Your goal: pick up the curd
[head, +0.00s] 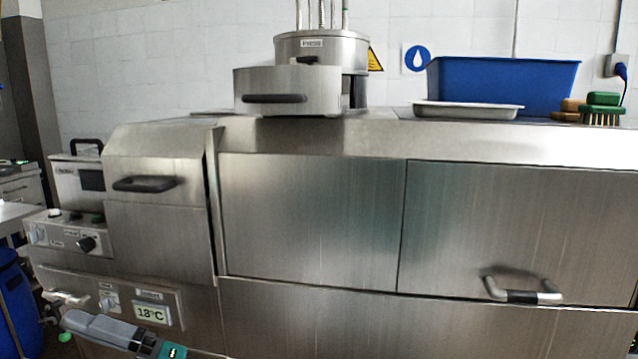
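No curd is visible in the head view.
A large steel machine (310,215) with a bar handle (523,291) fills the view. On top stand a steel drum-shaped unit (287,92), a shallow tray (467,111), a blue basin (502,84) and brushes (602,108). A blue bin (12,300) is at the far left.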

